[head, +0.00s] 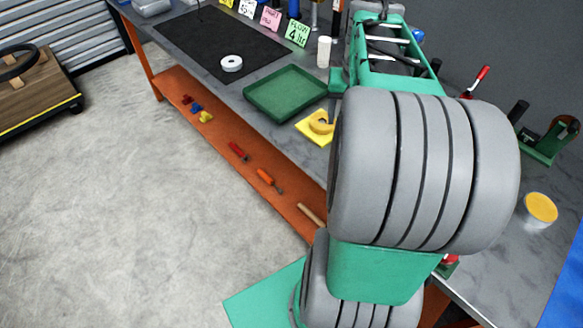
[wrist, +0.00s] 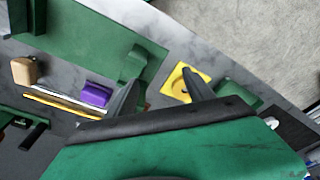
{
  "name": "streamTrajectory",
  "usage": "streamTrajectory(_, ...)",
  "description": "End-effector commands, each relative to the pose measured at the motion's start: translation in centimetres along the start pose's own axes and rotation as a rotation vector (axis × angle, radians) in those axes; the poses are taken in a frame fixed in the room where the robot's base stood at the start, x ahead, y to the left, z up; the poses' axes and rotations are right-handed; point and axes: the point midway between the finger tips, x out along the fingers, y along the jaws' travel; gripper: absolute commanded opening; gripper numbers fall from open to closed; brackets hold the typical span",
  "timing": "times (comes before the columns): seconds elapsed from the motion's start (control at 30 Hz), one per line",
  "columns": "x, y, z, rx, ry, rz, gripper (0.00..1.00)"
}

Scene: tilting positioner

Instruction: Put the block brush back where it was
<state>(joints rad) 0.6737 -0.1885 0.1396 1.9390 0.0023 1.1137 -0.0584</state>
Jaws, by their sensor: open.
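My gripper (wrist: 162,77) is open in the wrist view, with its two dark fingers apart and nothing held between them. I cannot pick out the block brush with certainty. A purple block (wrist: 95,95) lies left of the fingers, and a tan block (wrist: 25,70) lies farther left; I cannot tell if either is the brush. Beyond the fingers is a yellow pad (wrist: 173,88) with a yellow curved piece on it; the pad also shows in the head view (head: 305,131). In the head view my arm hides much of the bench and the fingertips.
A green tray (head: 285,92), a white roll (head: 231,63) and a black mat (head: 205,42) are on the bench. A large green plate (wrist: 90,38) stands near the fingers. A yellow-topped tub (head: 540,210) is at right. The orange lower shelf (head: 220,130) holds several tools.

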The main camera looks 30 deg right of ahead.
Motion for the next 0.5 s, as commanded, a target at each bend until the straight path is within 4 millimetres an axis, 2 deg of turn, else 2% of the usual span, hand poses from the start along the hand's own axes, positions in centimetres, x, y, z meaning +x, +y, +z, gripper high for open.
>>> streamTrajectory(0.03,-0.3,-4.2,1.8,-0.102,0.027,-0.015,0.61)
streamTrajectory(0.1,-0.3,-9.2,4.9,-0.236,0.064,-0.039,0.61)
streamTrajectory(0.2,0.0,-14.6,9.7,-0.410,0.114,-0.080,0.61)
streamTrajectory(0.33,0.8,-18.1,14.7,-0.565,0.156,-0.125,0.61)
streamTrajectory(0.4,1.0,-18.9,16.1,-0.608,0.167,-0.139,0.61)
streamTrajectory(0.5,1.2,-19.2,16.7,-0.627,0.172,-0.145,0.61)
